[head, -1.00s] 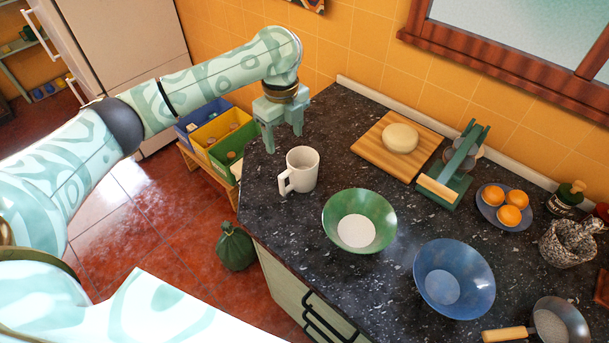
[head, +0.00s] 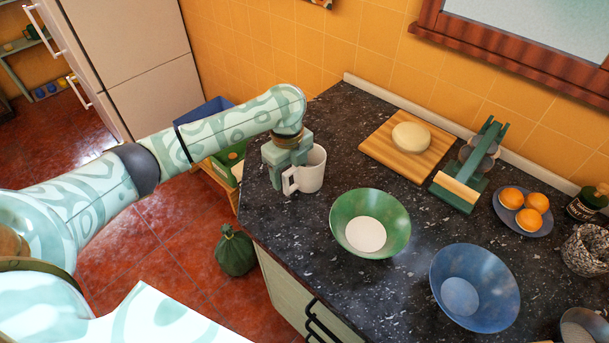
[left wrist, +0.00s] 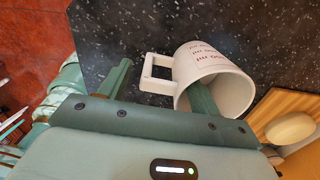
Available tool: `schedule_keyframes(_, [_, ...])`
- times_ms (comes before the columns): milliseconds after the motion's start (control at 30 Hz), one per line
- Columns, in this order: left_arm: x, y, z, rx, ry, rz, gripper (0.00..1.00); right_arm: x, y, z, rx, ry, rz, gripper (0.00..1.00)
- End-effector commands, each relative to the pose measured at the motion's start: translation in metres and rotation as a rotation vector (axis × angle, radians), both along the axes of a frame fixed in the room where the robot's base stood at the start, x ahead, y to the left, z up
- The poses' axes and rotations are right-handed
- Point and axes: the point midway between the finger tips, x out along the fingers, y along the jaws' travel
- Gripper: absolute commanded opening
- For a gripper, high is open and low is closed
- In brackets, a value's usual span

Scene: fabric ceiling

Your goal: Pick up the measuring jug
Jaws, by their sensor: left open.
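The measuring jug (head: 313,170) is white with a square handle and stands upright on the dark counter. My left gripper (head: 284,172) is at the jug's handle side, fingers pointing down. In the left wrist view the open left gripper (left wrist: 157,76) has one finger outside the handle and the other at the jug's mouth, apparently inside it. The handle and near wall lie between the fingers. Whether they touch is unclear. My right gripper is not in view.
A green bowl (head: 395,222) stands close to the jug, with a blue bowl (head: 490,275) beyond it. A wooden board (head: 380,150) with a pale round lump, a green press (head: 462,185) and a plate of oranges (head: 530,225) stand behind. The counter's left edge is near.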

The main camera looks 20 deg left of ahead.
Motion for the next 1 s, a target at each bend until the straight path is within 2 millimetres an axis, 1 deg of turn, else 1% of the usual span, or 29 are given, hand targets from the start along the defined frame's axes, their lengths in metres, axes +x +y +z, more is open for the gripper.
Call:
schedule_keyframes(67, [0.000, 0.000, 0.001, 0.000, -0.001, 0.000, 0.63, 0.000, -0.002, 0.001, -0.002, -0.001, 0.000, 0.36])
schedule_keyframes(100, [0.000, 0.000, 0.002, 0.000, -0.001, 0.000, 0.52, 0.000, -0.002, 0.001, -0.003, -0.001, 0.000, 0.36])
schedule_keyframes(167, [0.000, 0.000, 0.002, 0.000, -0.001, 0.000, 0.35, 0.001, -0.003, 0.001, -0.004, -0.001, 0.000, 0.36])
schedule_keyframes(200, [0.000, 0.000, 0.002, 0.000, -0.001, 0.000, 0.24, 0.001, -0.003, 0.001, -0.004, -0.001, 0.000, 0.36])
schedule_keyframes(233, [0.000, 0.000, 0.002, 0.000, 0.000, 0.000, 0.16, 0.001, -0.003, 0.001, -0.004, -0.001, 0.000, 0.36])
schedule_keyframes(300, [0.000, 0.000, 0.002, 0.000, 0.000, 0.000, 0.15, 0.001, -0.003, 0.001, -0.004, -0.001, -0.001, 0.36])
schedule_keyframes(667, [0.000, 0.000, 0.003, 0.001, 0.000, 0.001, 0.14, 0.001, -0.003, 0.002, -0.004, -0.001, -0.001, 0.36])
schedule_keyframes(767, [0.000, 0.000, 0.011, 0.000, -0.001, 0.001, 0.14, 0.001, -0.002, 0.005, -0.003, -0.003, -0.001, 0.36])
schedule_keyframes(933, [0.001, 0.000, 0.037, 0.000, -0.002, 0.002, 0.14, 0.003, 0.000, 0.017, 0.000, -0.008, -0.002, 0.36])
schedule_keyframes(1000, [-0.008, -0.004, 0.050, 0.001, -0.002, -0.001, 0.14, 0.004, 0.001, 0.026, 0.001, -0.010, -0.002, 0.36])
